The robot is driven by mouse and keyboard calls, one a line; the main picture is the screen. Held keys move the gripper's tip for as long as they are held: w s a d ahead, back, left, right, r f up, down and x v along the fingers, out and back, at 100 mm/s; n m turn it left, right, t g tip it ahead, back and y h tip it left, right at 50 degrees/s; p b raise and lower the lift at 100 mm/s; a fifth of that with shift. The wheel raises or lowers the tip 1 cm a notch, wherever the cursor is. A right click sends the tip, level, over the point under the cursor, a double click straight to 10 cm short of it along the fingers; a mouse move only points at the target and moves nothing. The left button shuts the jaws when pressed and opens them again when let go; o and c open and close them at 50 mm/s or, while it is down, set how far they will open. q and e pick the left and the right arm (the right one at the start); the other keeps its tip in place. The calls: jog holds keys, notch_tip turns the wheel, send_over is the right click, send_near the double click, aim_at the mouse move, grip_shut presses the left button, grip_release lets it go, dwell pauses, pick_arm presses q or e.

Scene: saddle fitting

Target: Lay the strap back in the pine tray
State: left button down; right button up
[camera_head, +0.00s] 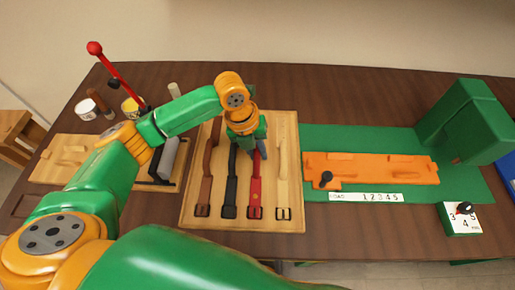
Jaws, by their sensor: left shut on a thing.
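The pine tray (290,128) lies in the middle of the table. A brown strap (206,185), a black strap (231,185), a red strap (255,190) and a cream strap (282,188) lie side by side in it, buckles toward me. My left gripper (250,148) points down over the far half of the tray, shut at the far part of the red strap. The gripper hides the strap's far end, and I cannot tell whether the strap is lifted. My right gripper is not in view.
Right of the tray is a green mat (390,138) with an orange block (370,168), a numbered strip (366,197) and a green machine (468,120). A dial box (462,222) sits in front. A red-knobbed lever (115,70) and small pots (87,109) stand at left.

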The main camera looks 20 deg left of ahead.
pick_arm(q)
jog(key=shift+f, duration=0.15)
jog(key=c, duration=0.8)
grip_release()
jog(key=v, duration=1.2)
